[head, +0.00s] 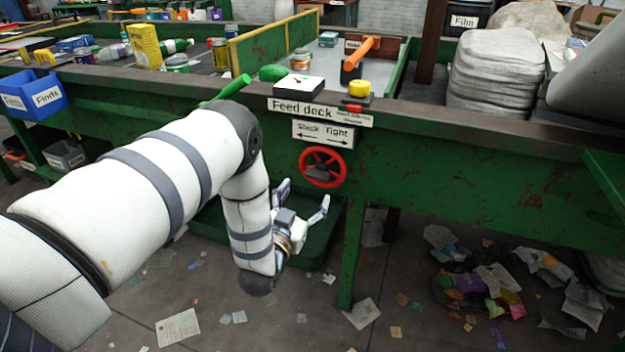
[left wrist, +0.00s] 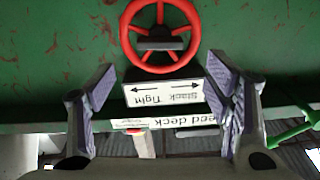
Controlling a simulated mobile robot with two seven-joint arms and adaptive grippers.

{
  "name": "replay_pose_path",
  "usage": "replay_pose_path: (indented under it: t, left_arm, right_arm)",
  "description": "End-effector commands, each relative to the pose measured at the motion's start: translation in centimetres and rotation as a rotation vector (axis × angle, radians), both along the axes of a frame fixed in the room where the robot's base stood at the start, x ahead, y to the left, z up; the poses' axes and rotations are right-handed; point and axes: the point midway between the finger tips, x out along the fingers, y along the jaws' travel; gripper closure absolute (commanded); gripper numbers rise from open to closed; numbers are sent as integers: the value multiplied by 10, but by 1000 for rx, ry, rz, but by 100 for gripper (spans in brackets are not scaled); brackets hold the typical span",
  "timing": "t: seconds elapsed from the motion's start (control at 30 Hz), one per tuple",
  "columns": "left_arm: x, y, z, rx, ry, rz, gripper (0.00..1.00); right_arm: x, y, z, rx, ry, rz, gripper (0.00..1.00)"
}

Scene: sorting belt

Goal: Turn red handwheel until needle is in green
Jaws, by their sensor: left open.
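The red handwheel (head: 322,168) is mounted on the green front wall of the deck, below the "Slack Tight" sign (head: 323,133). The wheel also shows in the left wrist view (left wrist: 160,34), where the picture is upside down. My left gripper (head: 304,194) is open and empty, just below and in front of the wheel, apart from it. Its spread fingers show in the left wrist view (left wrist: 160,88), with the sign between them. The gauge (head: 299,87) sits on the deck edge above; its face has small coloured marks, too small to tell the needle's zone.
A "Feed deck" label (head: 319,111) runs along the edge. A yellow button (head: 359,88) and an orange-handled lever (head: 361,55) stand right of the gauge. A blue "Finds" bin (head: 36,93) hangs at left. Papers litter the floor. Space before the wheel is clear.

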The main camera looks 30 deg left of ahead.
Motion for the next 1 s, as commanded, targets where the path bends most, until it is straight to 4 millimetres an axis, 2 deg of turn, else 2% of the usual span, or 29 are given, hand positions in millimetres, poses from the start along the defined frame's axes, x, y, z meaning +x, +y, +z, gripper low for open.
replay_pose_path:
  t: [0.03,0.2,0.33,0.5,0.73,0.77,0.93,0.97,1.0]
  left_arm:
    - [11,3,-8,1,7,1,28]
    - [54,14,-10,1,9,1,28]
    - [78,19,-10,1,10,1,28]
    - [93,23,-7,0,8,1,28]
    - [94,23,-5,1,6,1,28]
    - [94,23,-5,1,6,1,33]
    - [94,23,-5,0,7,1,71]
    - [94,23,-5,0,7,1,77]
    - [94,23,-5,0,7,1,77]
  right_arm:
    - [-6,0,-6,0,22,0,60]
    - [-15,0,-14,0,52,-1,60]
    - [-20,0,-19,0,69,1,60]
    - [-22,0,-21,-1,77,1,60]
    - [-21,0,-21,-1,75,1,60]
    - [-21,0,-21,-1,75,1,60]
    - [-21,0,-21,0,75,1,60]
    - [-21,0,-21,0,75,1,60]
    - [-21,0,-21,-1,74,1,60]
